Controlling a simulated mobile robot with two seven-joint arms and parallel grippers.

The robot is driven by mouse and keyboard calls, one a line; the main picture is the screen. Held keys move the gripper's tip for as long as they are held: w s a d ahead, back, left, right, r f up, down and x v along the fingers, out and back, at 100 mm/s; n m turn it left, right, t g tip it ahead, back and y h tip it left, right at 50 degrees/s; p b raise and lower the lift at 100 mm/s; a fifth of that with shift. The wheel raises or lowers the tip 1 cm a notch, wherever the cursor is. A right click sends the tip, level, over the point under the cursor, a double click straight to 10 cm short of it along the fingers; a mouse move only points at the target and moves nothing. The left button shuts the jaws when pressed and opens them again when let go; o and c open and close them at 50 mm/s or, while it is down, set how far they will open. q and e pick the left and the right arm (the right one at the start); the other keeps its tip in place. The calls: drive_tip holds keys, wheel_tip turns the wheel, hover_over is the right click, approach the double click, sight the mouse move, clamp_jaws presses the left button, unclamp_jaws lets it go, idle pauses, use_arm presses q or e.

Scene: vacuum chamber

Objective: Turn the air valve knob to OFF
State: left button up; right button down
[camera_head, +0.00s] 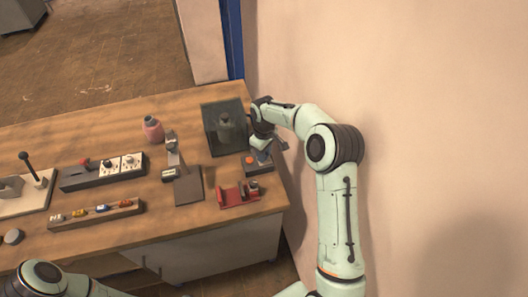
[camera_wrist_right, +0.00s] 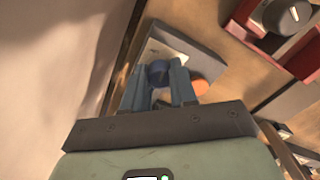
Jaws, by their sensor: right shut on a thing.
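The air valve knob (camera_wrist_right: 158,73) is a small dark blue knob on a grey box (camera_wrist_right: 173,48). In the right wrist view it sits between the two blue fingers of my right gripper (camera_wrist_right: 160,80), which is shut on it. The fingers hide part of the knob, and I cannot read its setting. An orange button (camera_wrist_right: 201,87) is beside it on the box. In the head view the box (camera_head: 258,169) stands at the table's right edge, with my right gripper (camera_head: 263,153) over it. My left gripper is out of view.
A wall (camera_head: 430,120) rises close on the right. Control panels (camera_head: 103,172) and a pink bottle (camera_head: 153,129) are further left on the wooden table (camera_head: 110,132).

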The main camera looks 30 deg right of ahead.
drive_tip(key=n, duration=0.3)
drive_tip(key=shift+n, duration=2.2)
drive_tip(key=c, duration=0.9)
unclamp_jaws()
wheel_tip(320, 180, up, 13)
drive_tip(key=shift+r, duration=0.2)
